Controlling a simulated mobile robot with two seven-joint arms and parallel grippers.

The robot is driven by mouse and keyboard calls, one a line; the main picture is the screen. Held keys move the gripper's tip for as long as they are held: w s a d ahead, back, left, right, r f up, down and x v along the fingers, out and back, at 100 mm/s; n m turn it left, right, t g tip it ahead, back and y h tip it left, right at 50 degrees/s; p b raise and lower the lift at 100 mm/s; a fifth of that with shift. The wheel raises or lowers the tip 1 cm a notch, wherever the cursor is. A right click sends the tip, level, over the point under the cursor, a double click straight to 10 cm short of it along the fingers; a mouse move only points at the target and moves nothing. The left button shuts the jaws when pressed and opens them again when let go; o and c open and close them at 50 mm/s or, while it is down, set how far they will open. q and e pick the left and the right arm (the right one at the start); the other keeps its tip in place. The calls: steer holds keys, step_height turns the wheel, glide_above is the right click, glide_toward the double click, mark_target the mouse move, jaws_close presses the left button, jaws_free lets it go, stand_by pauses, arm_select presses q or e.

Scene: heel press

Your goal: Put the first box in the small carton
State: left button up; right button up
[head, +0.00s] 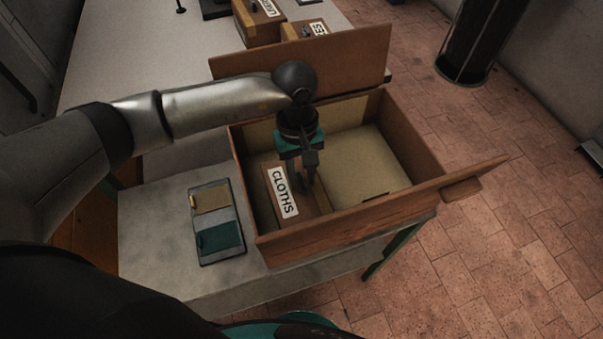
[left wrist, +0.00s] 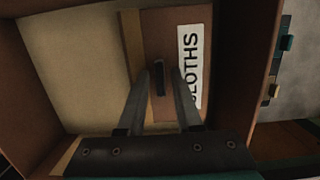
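A brown box labelled CLOTHS (head: 276,187) sits inside the open carton (head: 340,222), on its floor toward the left side. In the left wrist view the box (left wrist: 187,25) has a narrow dark handle (left wrist: 159,78) on top. My left gripper (head: 309,180) reaches down into the carton over the box. In the left wrist view its fingers (left wrist: 164,75) stand on either side of the handle, with a small gap showing, so they look open. The right part of the carton floor is bare. My right gripper is not in view.
The carton's flaps stand out at the back (head: 340,60) and front right (head: 470,190). A folder-like holder with tan and teal pieces (head: 216,222) lies left of the carton on the grey table (head: 160,235). More labelled boxes (head: 262,25) stand on the far table.

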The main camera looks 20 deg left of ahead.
arm_select(q)
steer(key=shift+o, duration=0.6)
steer(key=shift+r+p, duration=0.4)
steer(key=shift+r, duration=0.05)
step_height(320, 180, up, 11)
steer(key=w+a, duration=0.1)
steer(key=shift+w+r+b, duration=0.2)
steer(key=shift+w+b, duration=0.05)
steer(key=shift+b, duration=0.05)
steer(key=shift+a, duration=0.1)
